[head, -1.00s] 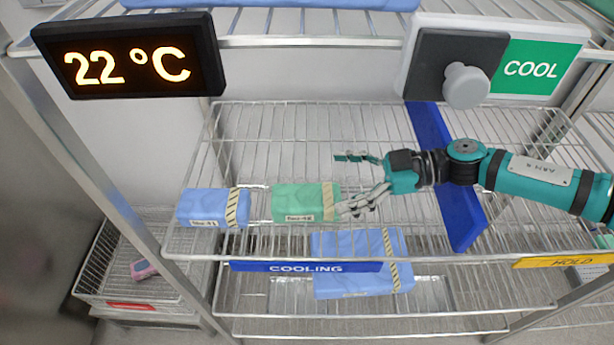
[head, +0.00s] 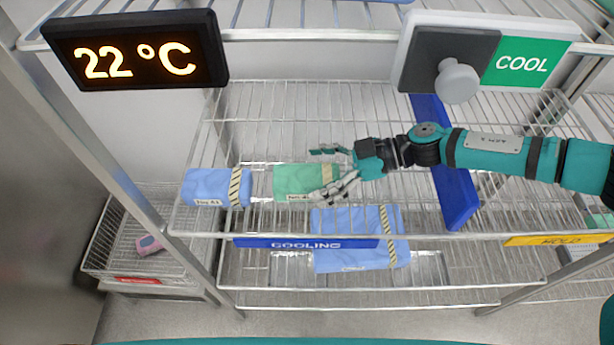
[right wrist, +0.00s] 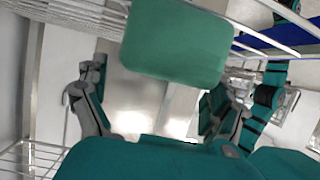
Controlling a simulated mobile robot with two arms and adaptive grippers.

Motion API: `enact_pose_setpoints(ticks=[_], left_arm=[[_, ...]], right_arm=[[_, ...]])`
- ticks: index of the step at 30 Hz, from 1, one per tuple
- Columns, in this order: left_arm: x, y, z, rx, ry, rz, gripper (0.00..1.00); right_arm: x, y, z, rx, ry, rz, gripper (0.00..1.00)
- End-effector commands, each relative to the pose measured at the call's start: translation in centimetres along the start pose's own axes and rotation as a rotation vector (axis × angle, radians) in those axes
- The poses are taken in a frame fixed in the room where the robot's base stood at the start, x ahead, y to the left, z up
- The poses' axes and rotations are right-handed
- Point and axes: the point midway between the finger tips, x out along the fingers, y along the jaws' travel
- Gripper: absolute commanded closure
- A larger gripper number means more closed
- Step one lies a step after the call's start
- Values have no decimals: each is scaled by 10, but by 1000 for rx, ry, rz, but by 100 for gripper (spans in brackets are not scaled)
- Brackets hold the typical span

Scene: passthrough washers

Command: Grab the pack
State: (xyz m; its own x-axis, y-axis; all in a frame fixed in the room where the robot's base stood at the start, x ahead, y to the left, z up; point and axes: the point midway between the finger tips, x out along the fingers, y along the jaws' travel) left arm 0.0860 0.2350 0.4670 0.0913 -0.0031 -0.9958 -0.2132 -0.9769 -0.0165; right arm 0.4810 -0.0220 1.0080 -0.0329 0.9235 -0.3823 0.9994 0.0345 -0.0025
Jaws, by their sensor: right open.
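A green wrapped pack (head: 292,180) with a striped tape band and a label lies on the wire shelf (head: 270,120) marked COOLING. My right gripper (head: 318,173) comes in from the right and is open at the pack's right end. One finger is behind the pack and the other is in front, overlapping its right part; contact is not clear. In the right wrist view the green pack (right wrist: 175,45) lies ahead, with the open fingers (right wrist: 155,100) spread to either side. My left gripper is not in view.
A blue pack (head: 207,187) lies just left of the green one. A blue divider (head: 447,165) stands right of the gripper. A 22 °C display (head: 135,52) and a COOL knob panel (head: 485,55) hang above.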

Motion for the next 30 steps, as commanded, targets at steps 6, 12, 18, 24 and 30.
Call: enact_pose_setpoints(ticks=[6, 12, 18, 24, 30], left_arm=[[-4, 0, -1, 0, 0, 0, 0], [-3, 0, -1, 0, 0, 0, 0], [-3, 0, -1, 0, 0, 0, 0], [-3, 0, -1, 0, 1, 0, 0], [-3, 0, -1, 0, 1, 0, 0]], right_arm=[[16, 0, 0, -1, 0, 1, 4], [16, 0, 0, -1, 0, 1, 6], [16, 0, 0, -2, 0, 1, 33], [16, 0, 0, -2, 0, 1, 59], [16, 0, -1, -2, 1, 1, 72]])
